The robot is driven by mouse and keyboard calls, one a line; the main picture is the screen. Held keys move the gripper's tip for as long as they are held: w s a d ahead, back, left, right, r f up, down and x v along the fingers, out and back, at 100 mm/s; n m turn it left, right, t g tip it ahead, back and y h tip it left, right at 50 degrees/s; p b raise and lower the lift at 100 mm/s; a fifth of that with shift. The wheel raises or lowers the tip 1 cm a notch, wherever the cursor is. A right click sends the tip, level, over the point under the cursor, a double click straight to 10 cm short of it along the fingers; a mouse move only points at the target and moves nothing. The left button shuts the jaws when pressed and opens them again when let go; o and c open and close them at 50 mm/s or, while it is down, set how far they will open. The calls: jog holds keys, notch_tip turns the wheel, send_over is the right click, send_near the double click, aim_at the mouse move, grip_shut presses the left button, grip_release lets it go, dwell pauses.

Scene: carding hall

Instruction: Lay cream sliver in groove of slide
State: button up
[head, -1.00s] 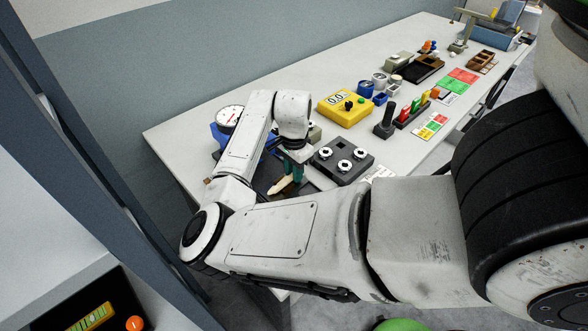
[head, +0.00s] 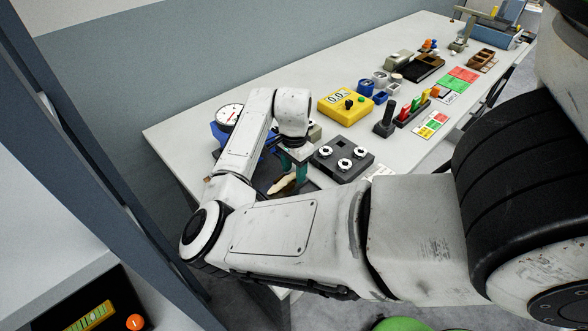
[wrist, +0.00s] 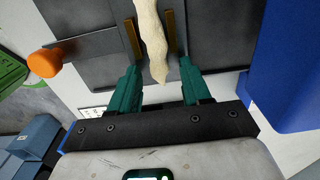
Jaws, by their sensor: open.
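The cream sliver (wrist: 150,38) lies lengthwise between two brass-coloured strips on the dark grey slide (wrist: 100,68) in the wrist view. Its tapered near end reaches past the plate's edge. In the head view the sliver (head: 283,185) shows beside my gripper (head: 293,180), low over the table's near left end. In the wrist view my gripper (wrist: 160,65) is open, its teal fingers on either side of the sliver's near end and apart from it. The sliver's far end is cut off by the frame. I cannot tell how deep it sits in the groove.
An orange knob (wrist: 45,63) sticks out left of the plate. A blue block (wrist: 285,70) stands close on the right. In the head view, a black block with white knobs (head: 342,158) and a yellow meter (head: 346,105) stand right of my gripper.

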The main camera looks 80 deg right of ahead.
aim_at(294, 173)
notch_tip(294, 173, up, 12)
jog(key=b, duration=0.1)
jog(key=shift+f, duration=0.2)
dwell(0.7)
